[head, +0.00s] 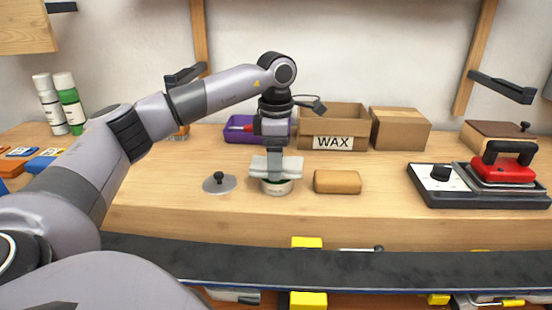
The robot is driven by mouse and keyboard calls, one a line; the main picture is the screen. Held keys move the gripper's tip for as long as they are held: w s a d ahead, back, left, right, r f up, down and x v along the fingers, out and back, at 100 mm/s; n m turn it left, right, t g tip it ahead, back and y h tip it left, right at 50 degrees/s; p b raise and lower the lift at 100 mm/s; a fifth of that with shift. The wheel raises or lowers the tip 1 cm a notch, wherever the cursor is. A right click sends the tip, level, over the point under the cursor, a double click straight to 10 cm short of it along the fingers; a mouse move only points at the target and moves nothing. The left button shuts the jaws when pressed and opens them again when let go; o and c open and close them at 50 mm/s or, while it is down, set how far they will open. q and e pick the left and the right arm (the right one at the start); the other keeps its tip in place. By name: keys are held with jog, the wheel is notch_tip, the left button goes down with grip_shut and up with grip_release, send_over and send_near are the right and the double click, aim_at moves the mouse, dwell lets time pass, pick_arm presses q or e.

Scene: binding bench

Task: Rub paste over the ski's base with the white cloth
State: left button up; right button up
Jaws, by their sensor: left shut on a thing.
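My left gripper (275,165) points down over the bench and is shut on a folded white cloth (260,166). The cloth is at the top of a small round paste tin (276,188) and hides its opening. I cannot tell how far the cloth reaches into the tin. A round grey lid with a black knob (219,184) lies on the bench just left of the tin. The ski (200,258) lies dark base up across the front, held by yellow-jawed vises (307,243). My right gripper is not in view.
A tan block (337,182) lies right of the tin. Behind stand a cardboard box marked WAX (333,127), another carton (400,128) and a purple tray (242,129). A red iron (503,165) sits on a dark base at right. Two bottles (69,103) stand at far left.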

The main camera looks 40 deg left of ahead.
pick_arm(q)
jog(key=shift+f, duration=0.5)
dwell(1.2)
jog(key=shift+r, duration=0.1)
notch_tip(320, 180, up, 7)
jog(key=p, duration=0.6)
dwell(0.7)
jog(key=shift+s, duration=0.1)
